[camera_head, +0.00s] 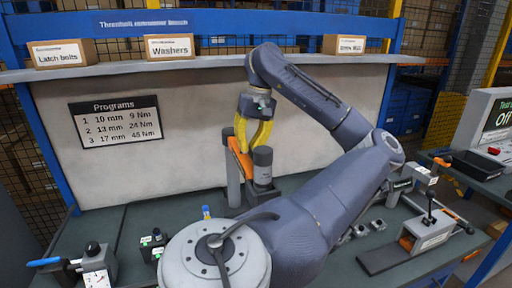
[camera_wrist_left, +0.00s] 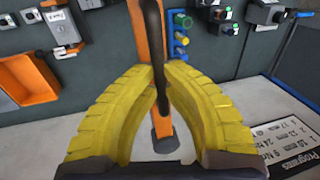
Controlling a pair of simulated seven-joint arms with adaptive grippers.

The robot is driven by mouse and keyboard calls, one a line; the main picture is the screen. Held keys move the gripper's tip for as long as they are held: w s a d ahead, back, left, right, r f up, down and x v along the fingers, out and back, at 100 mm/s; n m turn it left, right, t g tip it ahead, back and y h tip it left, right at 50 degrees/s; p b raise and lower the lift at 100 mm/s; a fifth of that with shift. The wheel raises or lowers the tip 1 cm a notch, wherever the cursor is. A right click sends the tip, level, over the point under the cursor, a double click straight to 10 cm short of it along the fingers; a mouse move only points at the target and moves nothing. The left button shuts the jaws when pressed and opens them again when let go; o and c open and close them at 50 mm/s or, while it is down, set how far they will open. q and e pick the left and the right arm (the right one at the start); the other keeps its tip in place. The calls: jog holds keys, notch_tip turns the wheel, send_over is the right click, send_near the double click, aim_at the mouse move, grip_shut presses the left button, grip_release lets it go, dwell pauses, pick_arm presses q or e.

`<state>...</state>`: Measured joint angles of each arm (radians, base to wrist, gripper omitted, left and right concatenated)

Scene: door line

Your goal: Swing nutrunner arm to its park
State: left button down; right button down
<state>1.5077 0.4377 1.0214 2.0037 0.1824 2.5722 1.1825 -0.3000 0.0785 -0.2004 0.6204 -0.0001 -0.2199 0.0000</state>
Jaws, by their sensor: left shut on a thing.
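The nutrunner arm (camera_head: 240,158) is an orange bar on a grey post (camera_head: 233,184) at the back of the bench, with a dark grey cylindrical tool (camera_head: 262,168) at its near end. My left gripper (camera_head: 253,140), with yellow fingers, points down at the arm from above. In the left wrist view, the fingers (camera_wrist_left: 161,88) close around a dark upright part of the nutrunner arm, with the orange bar (camera_wrist_left: 145,45) behind it. The exact contact is partly hidden by the fingers. My right gripper is not in view.
A shelf (camera_head: 215,72) with labelled boxes, including Washers (camera_head: 170,47), runs above the pale back panel. A Programs sign (camera_head: 116,121) hangs there. A clamp fixture (camera_head: 430,232) stands at right, and a blue-handled device (camera_head: 95,260) at left. An orange bin (camera_wrist_left: 28,78) shows in the wrist view.

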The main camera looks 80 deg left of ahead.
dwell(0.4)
pick_arm(q)
jog(key=c, duration=1.4)
grip_release()
notch_tip(320, 180, up, 12)
jog(key=w, duration=0.2)
jog(key=shift+w+f, duration=0.15)
jog(key=shift+w, duration=0.05)
jog(key=shift+a, duration=0.1)
